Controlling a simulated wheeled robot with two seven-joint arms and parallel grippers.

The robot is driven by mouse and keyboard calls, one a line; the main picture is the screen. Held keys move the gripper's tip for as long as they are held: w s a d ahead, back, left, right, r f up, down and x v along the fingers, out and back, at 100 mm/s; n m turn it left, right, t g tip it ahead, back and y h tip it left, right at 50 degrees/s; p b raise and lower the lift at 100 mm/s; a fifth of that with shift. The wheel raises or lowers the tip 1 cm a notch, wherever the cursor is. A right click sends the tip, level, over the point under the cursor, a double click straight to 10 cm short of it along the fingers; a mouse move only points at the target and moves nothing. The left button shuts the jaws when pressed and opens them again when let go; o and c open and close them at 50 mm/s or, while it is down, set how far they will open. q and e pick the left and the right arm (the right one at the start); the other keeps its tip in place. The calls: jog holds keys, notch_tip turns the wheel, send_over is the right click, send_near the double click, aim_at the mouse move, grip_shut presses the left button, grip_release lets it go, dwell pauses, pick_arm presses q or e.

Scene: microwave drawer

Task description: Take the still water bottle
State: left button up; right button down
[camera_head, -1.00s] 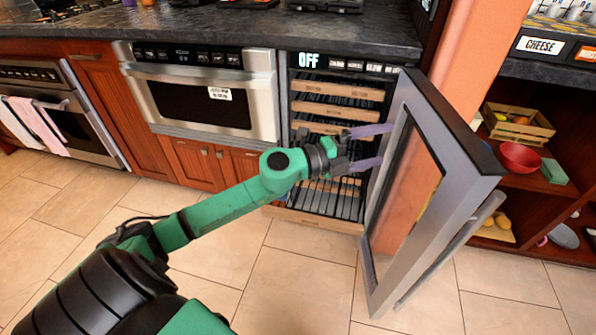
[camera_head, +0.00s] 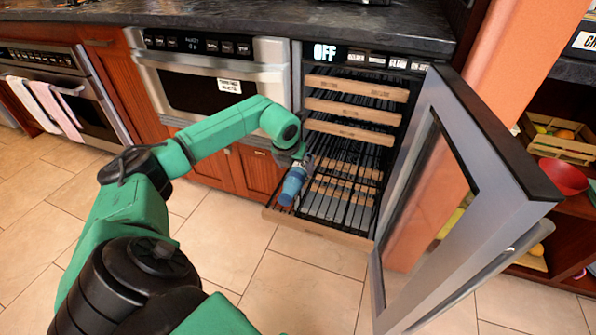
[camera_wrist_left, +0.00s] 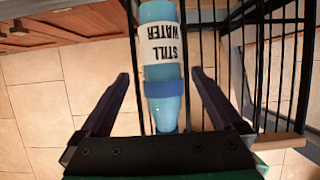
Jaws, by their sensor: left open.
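The still water bottle (camera_wrist_left: 163,45) is blue with a white label reading "STILL WATER". In the left wrist view it lies lengthwise between the two fingers of my open left gripper (camera_wrist_left: 160,80), with clear gaps on both sides. In the head view the bottle (camera_head: 291,187) is at the left end of the low, slatted rack in the open cooler (camera_head: 372,88). My left gripper (camera_head: 298,163) is just above and behind it, partly hidden by my wrist. My right gripper is out of view.
The open glass door (camera_head: 508,165) stands out on the right of the cooler. Wooden-fronted shelves (camera_head: 352,108) sit above the low rack, whose wooden front edge (camera_head: 320,229) sticks out. A microwave drawer (camera_head: 215,85) is at the left. The tiled floor in front is clear.

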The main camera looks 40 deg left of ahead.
aim_at(297, 170)
pick_arm(q)
jog(key=x, duration=0.3)
jog(key=shift+w+d+f, duration=0.1)
jog(key=shift+f, duration=0.15)
jog(key=shift+r, duration=0.1)
jog(key=shift+c, duration=0.9)
grip_shut()
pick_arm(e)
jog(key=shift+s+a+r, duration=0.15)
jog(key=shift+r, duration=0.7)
pick_arm(q)
jog(key=shift+r, duration=0.1)
